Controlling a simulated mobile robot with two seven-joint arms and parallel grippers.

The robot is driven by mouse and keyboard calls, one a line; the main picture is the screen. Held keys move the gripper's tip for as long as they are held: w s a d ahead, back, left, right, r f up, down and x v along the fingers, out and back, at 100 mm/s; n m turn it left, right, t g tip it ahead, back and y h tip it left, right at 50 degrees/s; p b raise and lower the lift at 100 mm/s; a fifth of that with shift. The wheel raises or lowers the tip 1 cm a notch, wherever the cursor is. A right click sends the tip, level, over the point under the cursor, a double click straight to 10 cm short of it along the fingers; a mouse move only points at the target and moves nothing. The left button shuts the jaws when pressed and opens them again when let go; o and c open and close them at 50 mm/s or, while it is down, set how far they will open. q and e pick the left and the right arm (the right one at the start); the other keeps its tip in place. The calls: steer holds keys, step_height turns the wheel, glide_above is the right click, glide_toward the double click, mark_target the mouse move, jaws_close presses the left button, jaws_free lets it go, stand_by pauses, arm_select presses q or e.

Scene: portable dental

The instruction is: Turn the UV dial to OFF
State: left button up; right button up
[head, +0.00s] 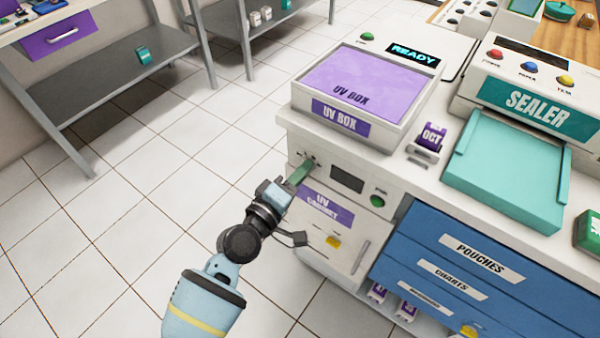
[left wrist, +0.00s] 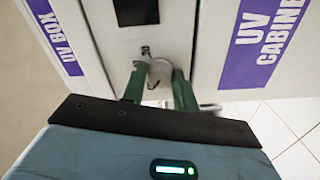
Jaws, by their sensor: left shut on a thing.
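The UV cabinet (head: 322,210) stands at the left end of the counter, with a purple label that also shows in the left wrist view (left wrist: 272,38). The UV dial (left wrist: 160,72) is a small grey-white round knob on its front. My left gripper (head: 300,172) reaches the panel from the left. In the left wrist view its two green fingers (left wrist: 158,88) are shut around the dial, one on each side. The fingers hide most of the dial in the head view. I cannot read which mark the dial points at. My right gripper is not in view.
Beside the dial are a dark display (head: 347,179) and a green button (head: 378,200). The purple-lidded UV box (head: 345,120) stands on the counter above. Blue drawers (head: 450,265) are to the right. Tiled floor (head: 130,230) is clear at left.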

arm_select(q)
steer(key=shift+n, duration=0.6)
steer(key=o, duration=1)
steer(key=shift+c, duration=0.2)
steer(key=shift+s, duration=0.1)
steer(key=v, duration=0.7)
steer(key=shift+s+a, duration=0.2)
steer(key=shift+a, duration=0.05)
